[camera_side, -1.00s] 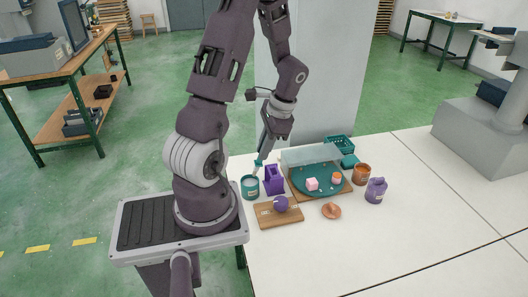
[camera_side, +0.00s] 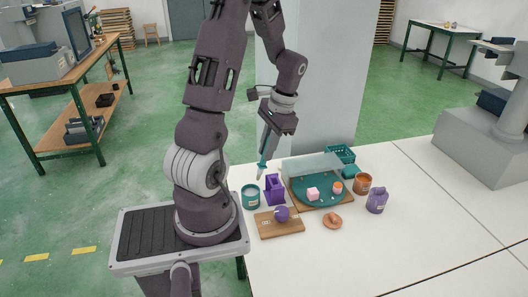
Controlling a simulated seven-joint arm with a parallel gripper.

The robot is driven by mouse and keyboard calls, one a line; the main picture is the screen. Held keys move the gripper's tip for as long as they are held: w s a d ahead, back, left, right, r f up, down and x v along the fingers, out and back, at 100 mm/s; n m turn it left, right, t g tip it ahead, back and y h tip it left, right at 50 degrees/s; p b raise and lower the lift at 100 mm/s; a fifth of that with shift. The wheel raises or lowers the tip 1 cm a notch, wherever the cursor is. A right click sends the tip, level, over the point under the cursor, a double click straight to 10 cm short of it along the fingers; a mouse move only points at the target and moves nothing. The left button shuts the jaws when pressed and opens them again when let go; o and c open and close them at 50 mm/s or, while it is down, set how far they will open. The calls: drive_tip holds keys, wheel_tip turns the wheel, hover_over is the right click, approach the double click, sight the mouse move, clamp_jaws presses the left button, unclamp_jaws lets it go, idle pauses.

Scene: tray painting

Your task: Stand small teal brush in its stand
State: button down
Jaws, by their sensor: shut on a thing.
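My gripper (camera_side: 266,154) is shut on the small teal brush (camera_side: 262,167), which hangs below it, slightly tilted, with its pale tip down. The brush tip is above the table, near the gap between a teal can and a purple stand. The purple stand (camera_side: 274,190) is upright on the table, just right of and below the brush tip. The brush and the stand appear apart. The exact depth between them is hard to tell.
The teal can (camera_side: 251,197) stands left of the stand. A wooden board (camera_side: 290,229) with a purple ball (camera_side: 281,214) lies in front. A round teal tray (camera_side: 322,199) holds pink and orange pieces.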

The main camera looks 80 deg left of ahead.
drive_tip(key=n, duration=0.3)
drive_tip(key=shift+w+a+n+t+h, duration=0.2)
drive_tip(key=shift+w+n+t+h, duration=0.1)
drive_tip(key=shift+w+h, duration=0.1)
drive_tip(key=w+a+f+n+t, duration=0.2)
drive_tip(key=a+f+n, duration=0.1)
drive_tip(key=f+n, duration=0.5)
drive_tip(key=shift+w+f+n, duration=0.3)
drive_tip(key=shift+w+n, duration=0.05)
drive_tip(key=shift+n, duration=1.35)
drive_tip(key=shift+f, duration=0.1)
drive_tip(key=c, duration=0.9)
unclamp_jaws()
drive_tip(key=shift+o, duration=0.2)
wheel_tip(320, 180, up, 6)
